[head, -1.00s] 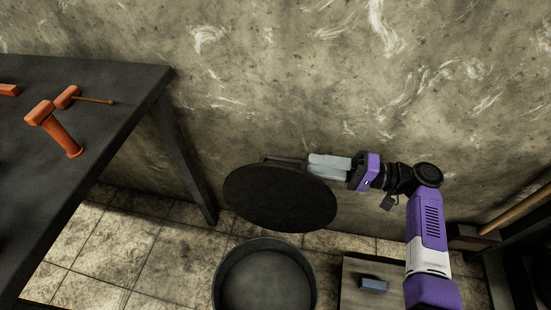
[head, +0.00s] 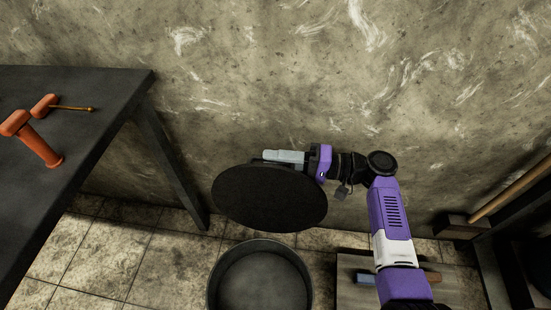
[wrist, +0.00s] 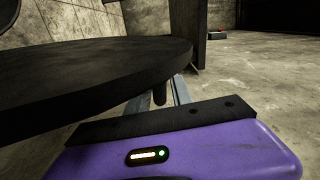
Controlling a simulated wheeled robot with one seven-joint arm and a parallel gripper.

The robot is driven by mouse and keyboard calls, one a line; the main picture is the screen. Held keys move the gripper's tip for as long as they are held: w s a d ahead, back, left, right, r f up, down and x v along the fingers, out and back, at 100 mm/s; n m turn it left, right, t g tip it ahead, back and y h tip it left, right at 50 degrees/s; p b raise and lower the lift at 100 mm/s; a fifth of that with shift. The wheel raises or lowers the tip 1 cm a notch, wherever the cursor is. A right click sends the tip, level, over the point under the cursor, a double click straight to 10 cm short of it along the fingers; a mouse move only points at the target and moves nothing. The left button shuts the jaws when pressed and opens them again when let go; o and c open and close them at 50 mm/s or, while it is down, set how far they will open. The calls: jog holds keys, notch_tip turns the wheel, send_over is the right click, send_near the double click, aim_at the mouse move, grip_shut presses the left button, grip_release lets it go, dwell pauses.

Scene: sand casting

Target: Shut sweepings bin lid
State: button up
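The sweepings bin (head: 222,285) is a dark round tub on the floor, its mouth uncovered. Its black disc lid (head: 268,198) stands raised and tilted at the bin's wall side. My gripper (head: 270,156) is behind the lid's upper edge, between lid and wall, with its grey fingers pointing left. In the wrist view the lid (wrist: 90,75) spans the left, close above the fingers (wrist: 160,97). The fingers are apart, and a dark peg shows between them without visible contact on both sides. The lid hides part of the fingers.
A dark table (head: 85,120) at the left holds an orange mallet-like tool (head: 35,140) and another orange-headed tool (head: 45,104). The concrete wall is close behind the lid.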

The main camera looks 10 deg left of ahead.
grip_shut()
jog(key=shift+f, duration=0.2)
dwell(1.0)
